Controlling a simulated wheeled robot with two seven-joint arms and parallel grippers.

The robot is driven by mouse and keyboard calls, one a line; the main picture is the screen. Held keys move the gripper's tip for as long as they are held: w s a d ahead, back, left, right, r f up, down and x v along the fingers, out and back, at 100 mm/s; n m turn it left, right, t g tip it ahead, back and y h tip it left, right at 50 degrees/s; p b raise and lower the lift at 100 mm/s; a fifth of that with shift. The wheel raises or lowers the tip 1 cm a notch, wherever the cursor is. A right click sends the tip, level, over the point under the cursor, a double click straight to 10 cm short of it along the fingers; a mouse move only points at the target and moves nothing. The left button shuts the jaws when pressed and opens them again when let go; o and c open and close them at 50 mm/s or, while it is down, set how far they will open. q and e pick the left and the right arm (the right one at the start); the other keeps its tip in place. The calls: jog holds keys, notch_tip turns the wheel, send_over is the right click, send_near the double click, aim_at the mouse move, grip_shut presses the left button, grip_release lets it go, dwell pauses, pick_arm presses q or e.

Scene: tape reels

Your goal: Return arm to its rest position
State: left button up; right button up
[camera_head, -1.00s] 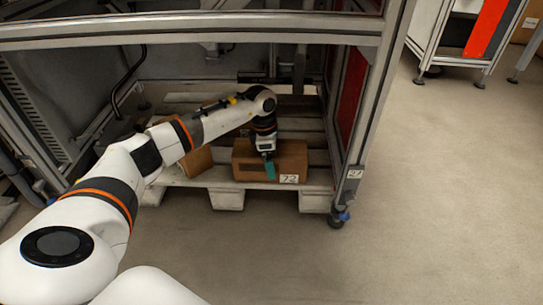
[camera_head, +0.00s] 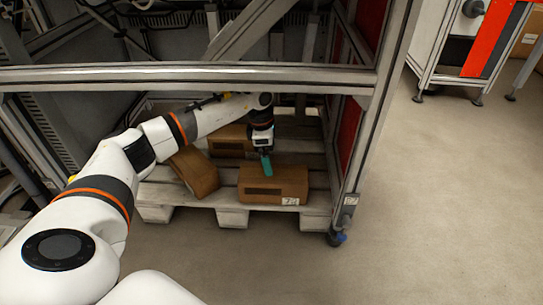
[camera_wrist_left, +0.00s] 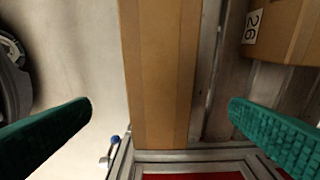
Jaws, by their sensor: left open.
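My left arm (camera_head: 115,190) reaches in from the left of the head view, under the metal frame's crossbar. Its gripper (camera_head: 266,165) points down over the pallet, just behind and above the front cardboard box (camera_head: 275,184). In the left wrist view the two green fingers (camera_wrist_left: 160,125) are wide apart with nothing between them at the tips. A brown box (camera_wrist_left: 160,70) lies beyond and below the gap. My right gripper is in neither view.
The boxes sit on a pale pallet (camera_head: 232,216) inside the metal frame (camera_head: 190,78). A tilted box (camera_head: 195,172) and another box (camera_head: 230,140) are to the left and behind. The frame's right post (camera_head: 362,140) stands close by. Open floor (camera_head: 450,210) lies right.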

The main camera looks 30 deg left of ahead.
pick_arm(q)
jog(key=shift+r, duration=0.35)
jog(key=shift+f, duration=0.1)
